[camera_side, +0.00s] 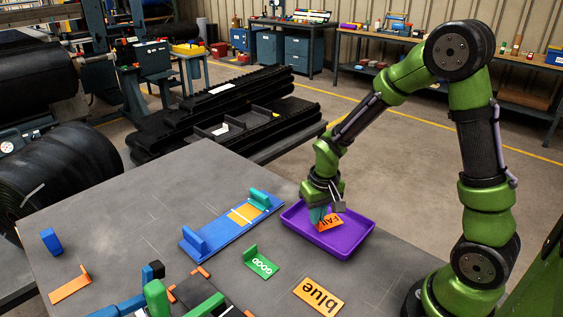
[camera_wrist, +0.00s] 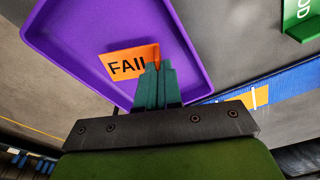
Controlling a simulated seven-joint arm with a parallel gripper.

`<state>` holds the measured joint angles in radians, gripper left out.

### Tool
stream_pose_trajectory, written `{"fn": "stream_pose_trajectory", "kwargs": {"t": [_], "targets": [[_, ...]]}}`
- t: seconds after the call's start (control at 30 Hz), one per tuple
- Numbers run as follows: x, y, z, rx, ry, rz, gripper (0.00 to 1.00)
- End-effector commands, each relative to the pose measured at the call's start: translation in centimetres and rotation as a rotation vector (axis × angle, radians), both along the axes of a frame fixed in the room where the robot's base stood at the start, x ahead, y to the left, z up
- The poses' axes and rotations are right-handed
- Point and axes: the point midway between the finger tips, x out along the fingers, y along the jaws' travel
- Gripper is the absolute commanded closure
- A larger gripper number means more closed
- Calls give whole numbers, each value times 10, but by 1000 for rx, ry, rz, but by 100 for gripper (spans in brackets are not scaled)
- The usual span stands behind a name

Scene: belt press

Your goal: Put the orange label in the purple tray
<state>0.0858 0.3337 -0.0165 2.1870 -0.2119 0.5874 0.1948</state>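The orange label (camera_side: 331,222) is marked FAIL. In the wrist view the label (camera_wrist: 131,62) juts out to the left of my fingertips, over the purple floor. The purple tray (camera_side: 352,246) stands on the grey table below my gripper; it fills much of the wrist view (camera_wrist: 75,40). My gripper (camera_side: 318,212) points down over the tray, its two teal fingers (camera_wrist: 157,80) close together on the edge of the label. The part of the label between the fingers is hidden. I cannot tell whether the label touches the tray floor.
A green GOOD label (camera_side: 261,262) and an orange label reading "blue" (camera_side: 319,296) lie in front of the tray. A blue fixture (camera_side: 215,234) with orange strips is to the left. A blue block (camera_side: 51,241) and an orange piece (camera_side: 70,285) lie far left.

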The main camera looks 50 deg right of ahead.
Motion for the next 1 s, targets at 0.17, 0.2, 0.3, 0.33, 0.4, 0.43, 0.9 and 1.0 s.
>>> {"fn": "stream_pose_trajectory", "kwargs": {"t": [0.17,0.2,0.3,0.33,0.4,0.43,0.9,1.0], "targets": [[0,0,-10,1,0,0,100],[0,0,-10,1,-1,0,100],[0,0,-10,1,-1,0,100],[0,0,-10,1,-1,0,100],[0,0,-11,1,0,1,100],[0,0,-12,0,0,1,100],[0,0,-12,0,-1,1,70],[1,0,-7,0,-3,1,70]]}}
